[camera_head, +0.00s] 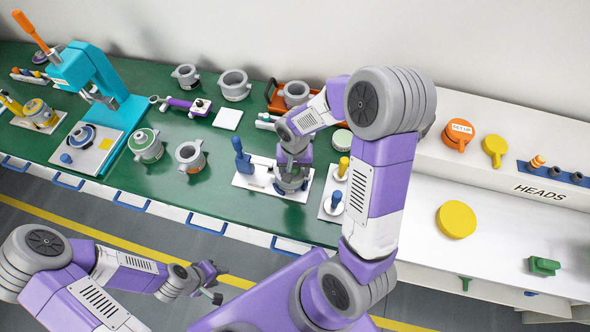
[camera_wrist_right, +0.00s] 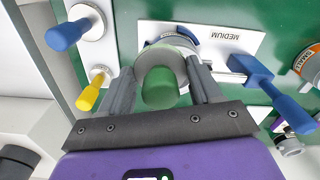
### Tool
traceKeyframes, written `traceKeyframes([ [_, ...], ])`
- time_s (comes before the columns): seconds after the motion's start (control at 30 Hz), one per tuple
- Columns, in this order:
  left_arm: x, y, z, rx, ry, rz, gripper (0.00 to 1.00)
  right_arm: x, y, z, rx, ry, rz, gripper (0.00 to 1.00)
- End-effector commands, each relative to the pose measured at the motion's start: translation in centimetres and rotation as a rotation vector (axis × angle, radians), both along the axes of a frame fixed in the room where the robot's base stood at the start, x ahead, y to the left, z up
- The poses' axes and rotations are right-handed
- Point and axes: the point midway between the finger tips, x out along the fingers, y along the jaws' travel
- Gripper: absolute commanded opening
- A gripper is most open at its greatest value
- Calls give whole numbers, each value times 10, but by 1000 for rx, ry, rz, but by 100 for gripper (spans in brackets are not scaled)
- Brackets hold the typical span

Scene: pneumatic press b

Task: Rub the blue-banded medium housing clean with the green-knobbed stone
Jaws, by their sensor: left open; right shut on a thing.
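The medium housing (camera_wrist_right: 181,40), a grey ring with some blue showing at its rim, sits on the white plate (camera_wrist_right: 222,37) marked MEDIUM. In the head view it is mostly behind my right gripper (camera_head: 291,168). My right gripper (camera_wrist_right: 160,84) is shut on the green knob (camera_wrist_right: 160,92) of the stone. The stone's pale round body (camera_wrist_right: 160,58) is over the housing and covers much of it; whether they touch I cannot tell. My left gripper (camera_head: 212,282) is open and empty, in front of the bench and away from the housing.
A blue-handled clamp (camera_head: 242,156) stands on the plate's left. A white board to the right holds a blue-knobbed stone (camera_head: 336,200) and a yellow-knobbed stone (camera_head: 343,167). Other housings (camera_head: 190,156) stand left and behind. A teal press (camera_head: 95,80) stands far left.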

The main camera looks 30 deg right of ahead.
Motion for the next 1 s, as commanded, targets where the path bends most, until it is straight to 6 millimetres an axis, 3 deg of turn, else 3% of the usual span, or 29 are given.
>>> traceKeyframes([
  [0.1, 0, 0, 11, 0, 0, 0, 43, 1, 1, 15, 0, -2, 1, 5],
  [0.33, 0, 0, 20, 0, 0, 0, 43, 1, 1, 27, -1, -1, 4, 5],
  [0.87, 0, 0, 18, 0, 1, 0, 43, 2, 2, 26, -1, -1, 6, 5],
  [1.0, 0, 0, 5, 0, 0, 0, 43, 7, 12, 12, 0, -2, 79, 5],
])
